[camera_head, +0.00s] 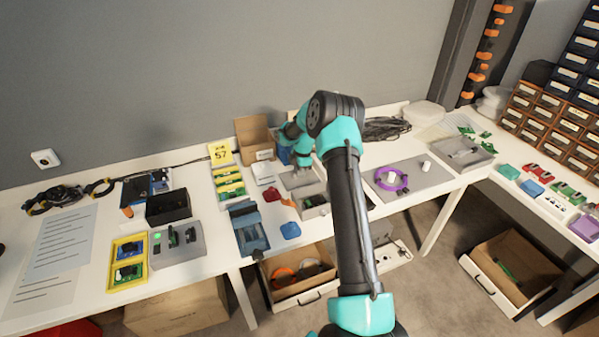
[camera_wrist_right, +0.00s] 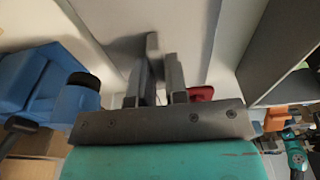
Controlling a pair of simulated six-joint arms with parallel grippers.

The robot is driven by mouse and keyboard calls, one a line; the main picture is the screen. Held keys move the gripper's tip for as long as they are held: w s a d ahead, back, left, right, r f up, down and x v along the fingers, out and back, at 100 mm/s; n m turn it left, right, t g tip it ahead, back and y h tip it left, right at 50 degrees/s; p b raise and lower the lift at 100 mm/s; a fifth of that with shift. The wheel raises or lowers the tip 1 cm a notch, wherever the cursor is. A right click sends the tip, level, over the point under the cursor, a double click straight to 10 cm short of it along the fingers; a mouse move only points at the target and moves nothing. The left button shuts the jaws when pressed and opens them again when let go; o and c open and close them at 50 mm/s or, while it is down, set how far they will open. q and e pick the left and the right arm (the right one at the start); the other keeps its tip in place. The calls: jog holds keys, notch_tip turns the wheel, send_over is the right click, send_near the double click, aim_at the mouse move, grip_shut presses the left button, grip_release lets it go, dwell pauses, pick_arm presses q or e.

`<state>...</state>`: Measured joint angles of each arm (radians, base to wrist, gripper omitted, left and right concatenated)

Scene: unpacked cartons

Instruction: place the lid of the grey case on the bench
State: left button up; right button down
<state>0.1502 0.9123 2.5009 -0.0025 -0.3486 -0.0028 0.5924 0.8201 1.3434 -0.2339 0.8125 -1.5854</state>
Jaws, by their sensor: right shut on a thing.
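The grey case (camera_head: 316,207) stands open on the white bench, partly hidden by my right arm. Its lid (camera_head: 298,179) shows as a pale grey panel at the back of the case. My right gripper (camera_head: 300,164) is at the lid, its fingers mostly hidden behind my arm in the head view. In the right wrist view its two fingers (camera_wrist_right: 160,76) are close together, with a pale surface beyond them. It is shut on what seems to be the lid's edge; the contact itself is hard to make out. My left gripper is not in view.
A cardboard box (camera_head: 254,136) stands behind. A grey mat with a purple ring (camera_head: 391,179) lies right of my arm.

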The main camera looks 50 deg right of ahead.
jog(key=shift+f, duration=0.2)
jog(key=c, duration=1.1)
grip_release()
jog(key=shift+c, duration=0.2)
jog(key=shift+r, duration=0.15)
notch_tip(320, 180, up, 12)
jog(key=d, duration=0.1)
jog(key=shift+s+d, duration=0.15)
jog(key=shift+s, duration=0.15)
